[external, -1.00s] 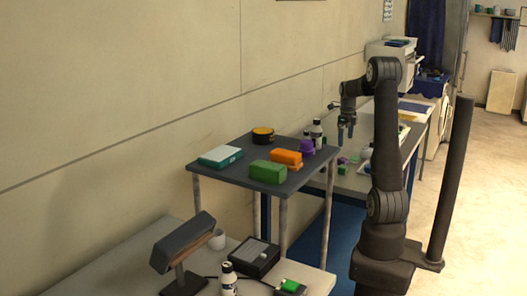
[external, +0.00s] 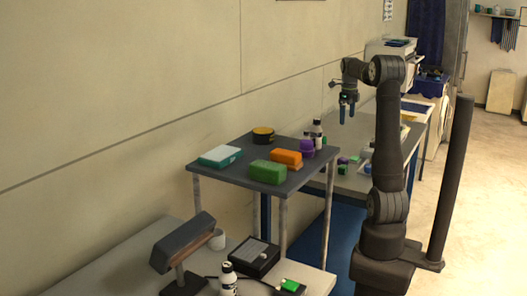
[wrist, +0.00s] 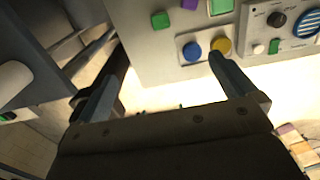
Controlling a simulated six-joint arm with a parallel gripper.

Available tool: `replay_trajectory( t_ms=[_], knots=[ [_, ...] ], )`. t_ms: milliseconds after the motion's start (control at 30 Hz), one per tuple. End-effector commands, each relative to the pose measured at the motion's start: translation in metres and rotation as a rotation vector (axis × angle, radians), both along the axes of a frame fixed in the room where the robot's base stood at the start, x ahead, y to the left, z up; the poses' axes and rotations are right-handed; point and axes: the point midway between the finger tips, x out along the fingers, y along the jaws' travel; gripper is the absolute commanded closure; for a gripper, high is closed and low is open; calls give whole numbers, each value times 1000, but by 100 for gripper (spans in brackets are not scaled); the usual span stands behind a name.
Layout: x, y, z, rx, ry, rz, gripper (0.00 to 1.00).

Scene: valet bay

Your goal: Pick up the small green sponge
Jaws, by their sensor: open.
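My gripper (external: 347,116) is open and empty, held in the air above the bench behind the small dark table. In the wrist view its two fingers (wrist: 168,62) are apart with nothing between them. A small green block (wrist: 160,20) lies on the bench near the top of the wrist view, beyond the fingertips. A small green piece also shows on the bench in the external view (external: 343,160). A larger green block (external: 268,172) lies on the dark table. I cannot tell for sure which green piece is the small sponge.
The dark table also holds an orange block (external: 287,157), a teal-and-white box (external: 220,156) and a round black-and-yellow tin (external: 263,135). In the wrist view, a blue disc (wrist: 192,50) and a yellow disc (wrist: 221,46) lie beside a control panel (wrist: 252,38).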

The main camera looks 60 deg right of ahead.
Motion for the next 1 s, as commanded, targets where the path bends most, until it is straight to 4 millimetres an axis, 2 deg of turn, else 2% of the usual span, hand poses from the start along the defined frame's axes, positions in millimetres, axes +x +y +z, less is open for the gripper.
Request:
replay_trajectory(
  t_ms=[400, 467, 600, 633, 900, 1000],
  knots=[
    [0, 0, 0, 0, 0, 0, 0],
    [0, 0, 0, 0, 0, 0, 10],
    [0, 0, 0, 0, 0, 0, 37],
    [0, 0, 0, 0, 0, 0, 40],
    [0, 0, -1, 0, 0, 6, 40],
    [0, -1, -3, 1, 0, 58, 40]
  ],
)
